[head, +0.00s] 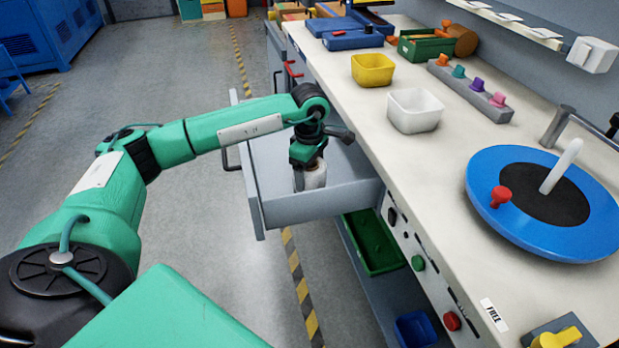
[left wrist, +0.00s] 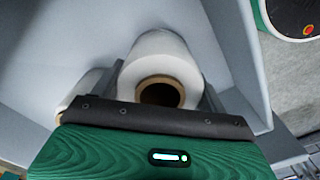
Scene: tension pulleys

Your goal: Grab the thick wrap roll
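The thick wrap roll (left wrist: 162,55) is white with a brown cardboard core, and it stands in the open grey drawer. In the head view its white side (head: 315,177) shows under my left gripper (head: 308,172). That gripper points down into the drawer. In the left wrist view its dark fingers (left wrist: 163,85) stand spread on either side of the thick roll, close to its sides. Whether they touch it is hard to see. A second, narrower-looking white roll (left wrist: 82,90) stands to the left, partly hidden by the gripper body. My right gripper is out of view.
The drawer front (head: 253,180) and walls surround the gripper closely. The worktop to the right carries a white bin (head: 414,110), a yellow bin (head: 372,70) and a blue turntable (head: 480,180). A green tray (head: 372,243) lies below the drawer.

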